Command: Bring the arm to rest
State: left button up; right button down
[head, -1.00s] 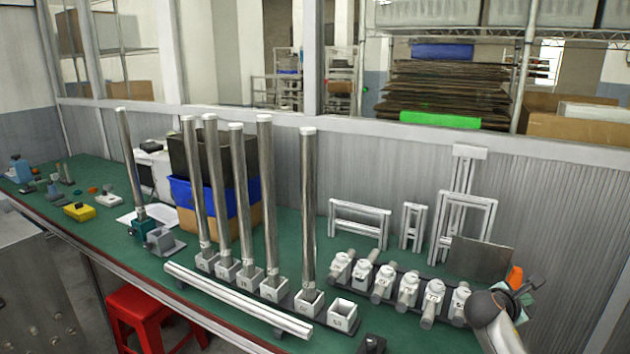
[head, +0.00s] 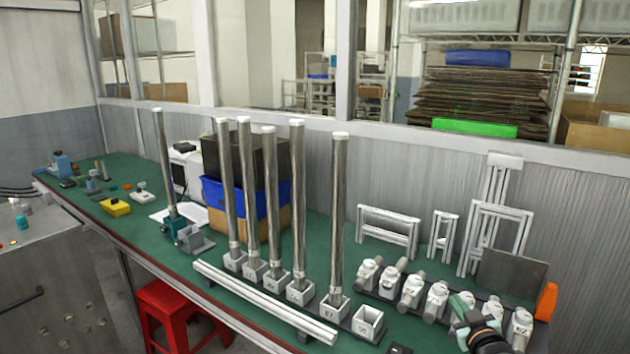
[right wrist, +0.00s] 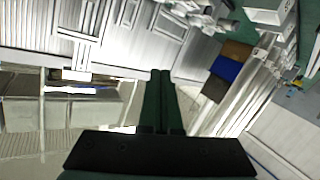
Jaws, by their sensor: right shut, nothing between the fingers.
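My right gripper (head: 462,304) is at the lower right of the head view, in front of the row of white fittings (head: 411,290) and overlapping some of them in the picture. Its dark green fingers are together in the right wrist view (right wrist: 162,80), with nothing between them. My left gripper is not in view.
Tall metal tubes (head: 338,220) stand upright in white numbered blocks along the green bench (head: 130,215). White rails (head: 265,303) lie along the front edge. Aluminium frames (head: 388,228) and a grey plate (head: 511,270) stand behind the fittings. A red stool (head: 170,300) is below the bench.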

jog(key=s+a+f+g+y, duration=0.1)
jog(key=s+a+f+g, duration=0.1)
jog(key=s+a+f, duration=0.65)
jog(key=s+a+f+g+y, duration=0.2)
jog(key=s+a+f+g, duration=0.1)
jog(key=s+f, duration=1.1)
jog(key=s+a+g, duration=0.1)
jog(key=s, duration=0.6)
jog(key=s+a+f, duration=0.1)
jog(key=s+a, duration=0.1)
jog(key=s, duration=0.5)
jog(key=shift+s+a+f+m+g, duration=0.2)
jog(key=shift+a+m+g, duration=0.1)
jog(key=shift+m+g, duration=0.1)
